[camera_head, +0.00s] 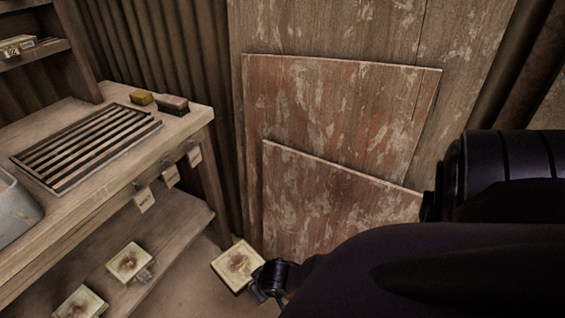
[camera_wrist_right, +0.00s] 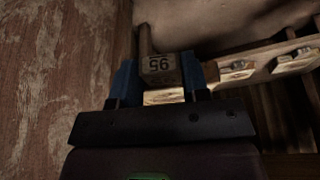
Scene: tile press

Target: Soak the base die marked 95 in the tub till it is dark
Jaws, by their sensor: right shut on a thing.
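My right gripper (camera_head: 268,279) is beside a square cream plate with a reddish-brown middle (camera_head: 238,263), low in front of the bench's right end. In the right wrist view, the blue fingers of my right gripper (camera_wrist_right: 160,82) are shut on the base die marked 95 (camera_wrist_right: 160,66). Its label appears upside down, and the die looks brown in dim light. I cannot tell how wet it is. A grey tub (camera_head: 14,212) stands on the bench at the left edge of the head view, partly cut off. The left gripper is out of view.
A slatted rack (camera_head: 88,144) lies on the bench (camera_head: 190,118), with a yellow block (camera_head: 141,98) and a brown brush-like block (camera_head: 173,105) behind it. Tags hang at the front edge. More square plates (camera_head: 130,263) lie on the lower shelf. Wooden boards (camera_head: 340,110) lean behind.

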